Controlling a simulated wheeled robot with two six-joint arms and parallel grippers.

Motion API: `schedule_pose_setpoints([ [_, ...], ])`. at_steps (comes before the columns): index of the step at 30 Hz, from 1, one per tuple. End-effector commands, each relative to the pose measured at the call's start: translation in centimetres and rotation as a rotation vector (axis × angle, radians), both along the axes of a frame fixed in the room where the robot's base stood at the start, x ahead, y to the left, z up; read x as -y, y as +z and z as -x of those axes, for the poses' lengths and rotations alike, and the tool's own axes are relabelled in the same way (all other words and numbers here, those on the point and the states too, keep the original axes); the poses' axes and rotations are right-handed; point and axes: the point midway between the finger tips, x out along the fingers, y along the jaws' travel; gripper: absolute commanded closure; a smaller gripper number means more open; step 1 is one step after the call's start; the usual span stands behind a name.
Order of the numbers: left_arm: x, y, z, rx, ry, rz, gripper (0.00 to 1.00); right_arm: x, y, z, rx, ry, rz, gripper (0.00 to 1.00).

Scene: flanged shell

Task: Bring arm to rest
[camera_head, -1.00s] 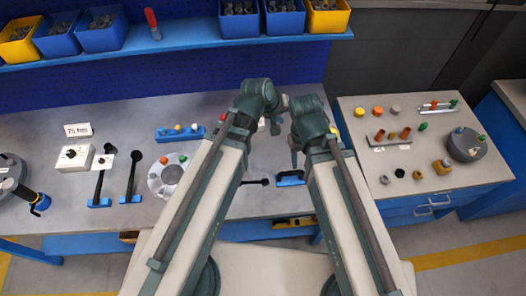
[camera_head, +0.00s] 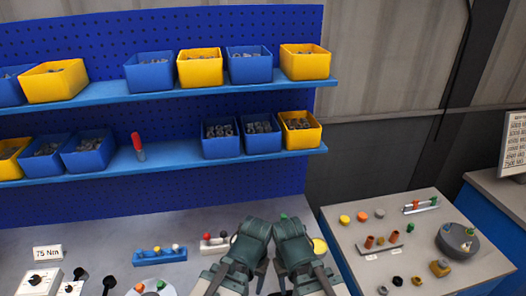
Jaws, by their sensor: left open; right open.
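My two arms come up from the bottom edge, close together at the middle. My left gripper (camera_head: 261,281) points down at the bottom middle, over the grey workbench. My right gripper (camera_head: 281,283) points down just right of it. Both are small and partly hidden by my teal wrists, are open, and show nothing held. The wrists nearly touch at the top.
The grey workbench (camera_head: 110,238) carries a blue holder (camera_head: 160,256), a pale holder (camera_head: 215,246) and a 75 Nm sign (camera_head: 47,253). Shelves with blue and yellow bins (camera_head: 302,62) stand behind. A side table (camera_head: 345,238) at right holds small parts and a round grey fixture (camera_head: 461,240).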

Motion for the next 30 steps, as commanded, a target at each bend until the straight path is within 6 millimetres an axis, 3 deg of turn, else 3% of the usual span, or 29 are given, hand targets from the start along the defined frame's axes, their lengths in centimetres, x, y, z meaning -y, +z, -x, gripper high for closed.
schedule_pose_setpoints([
  [1,0.0,-2.1,0.0,0.0,-0.001,0.0,0.38,0.0,-2.1,0.0,0.0,0.001,0.0,0.5],
  [6,0.0,-6.7,0.0,0.001,-0.005,-0.001,0.38,0.0,-6.7,0.0,0.0,0.005,0.001,0.5],
  [12,0.0,-10.6,0.0,0.0,-0.01,-0.001,0.38,0.0,-10.6,0.0,0.001,0.011,0.002,0.5],
  [30,0.0,-10.4,0.0,0.0,-0.011,-0.001,0.38,0.0,-10.4,0.0,0.001,0.011,0.002,0.5],
])
